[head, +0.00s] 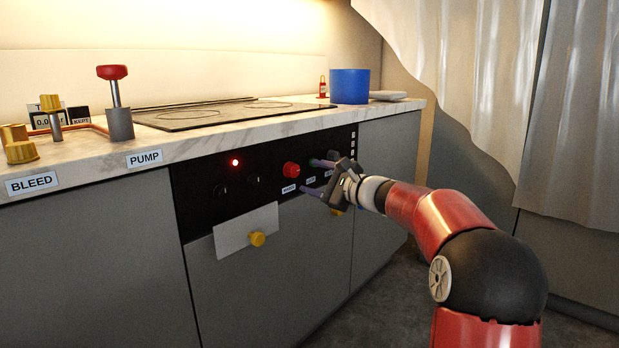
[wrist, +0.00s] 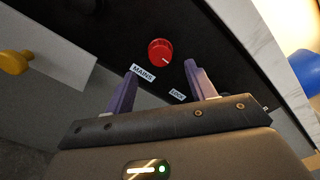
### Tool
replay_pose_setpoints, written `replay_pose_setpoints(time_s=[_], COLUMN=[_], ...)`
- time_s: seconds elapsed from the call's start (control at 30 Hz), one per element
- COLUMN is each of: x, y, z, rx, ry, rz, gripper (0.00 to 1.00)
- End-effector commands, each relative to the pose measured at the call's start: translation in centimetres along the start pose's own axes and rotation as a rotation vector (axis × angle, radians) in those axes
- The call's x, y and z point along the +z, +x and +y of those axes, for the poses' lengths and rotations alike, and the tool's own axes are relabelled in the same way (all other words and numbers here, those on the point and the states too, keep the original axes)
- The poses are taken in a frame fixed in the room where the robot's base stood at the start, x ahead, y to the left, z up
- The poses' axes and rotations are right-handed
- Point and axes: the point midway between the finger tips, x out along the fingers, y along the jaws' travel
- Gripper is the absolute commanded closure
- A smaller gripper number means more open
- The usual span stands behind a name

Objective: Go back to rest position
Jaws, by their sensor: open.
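My gripper (head: 318,178) is at the right part of the black control panel (head: 225,194) under the counter. In the wrist view my gripper (wrist: 158,88) shows two purple fingers spread apart with nothing between them. A red knob (head: 291,170) with a label reading MAINS below it is left of the fingers in the head view. In the wrist view the red knob (wrist: 160,52) lies beyond the gap between the fingertips, apart from them. A second label, partly hard to read, is near the right finger. Part of the panel is hidden behind my gripper.
A white plate with a yellow knob (head: 257,239) hangs on the cabinet front. On the counter (head: 190,143) stand a red-topped pump handle (head: 112,73), yellow valve parts (head: 19,145), a cooktop (head: 205,112) and a blue pot (head: 349,86). A curtain (head: 480,60) hangs at right. The floor (head: 375,300) before the cabinets looks clear.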

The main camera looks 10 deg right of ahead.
Motion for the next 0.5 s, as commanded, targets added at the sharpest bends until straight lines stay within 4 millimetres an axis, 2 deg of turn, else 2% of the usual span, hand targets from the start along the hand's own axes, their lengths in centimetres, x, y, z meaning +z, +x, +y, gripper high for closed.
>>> replay_pose_setpoints(time_s=[0.27, 0.37, 0.47, 0.5], x=[0.7, 3.1, 7.2, 8.8], y=[0.1, -0.1, -1.1, -2.0], z=[0.3, 2.2, 6.1, 8.0], rx=[0.016, 0.095, 0.252, 0.327], ry=[-0.018, -0.101, -0.264, -0.347], rz=[0.001, 0.013, 0.035, 0.046], gripper=[0.45, 0.45, 0.45, 0.45])
